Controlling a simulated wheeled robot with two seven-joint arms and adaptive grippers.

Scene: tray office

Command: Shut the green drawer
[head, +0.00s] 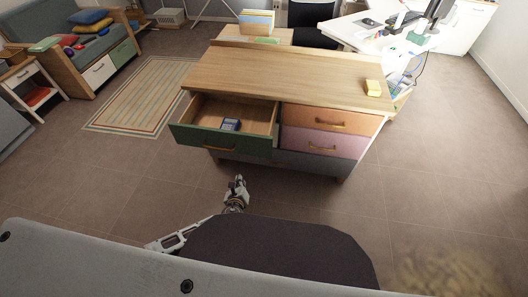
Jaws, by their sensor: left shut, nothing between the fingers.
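The green drawer (219,143) is at the left of the wooden dresser (276,75) and is pulled well out. A small blue item (230,124) lies inside it, and a handle (219,148) shows on its front. My left gripper (239,180) is shut and empty. In the picture it is below the drawer front, on my side of it, and appears apart from it. My right gripper is not in view.
An orange drawer (327,119) and a pink drawer (319,142) beside it are shut. A yellow object (373,88) sits on the dresser top. Floor is clear at left and right; a striped rug (140,95) lies at left.

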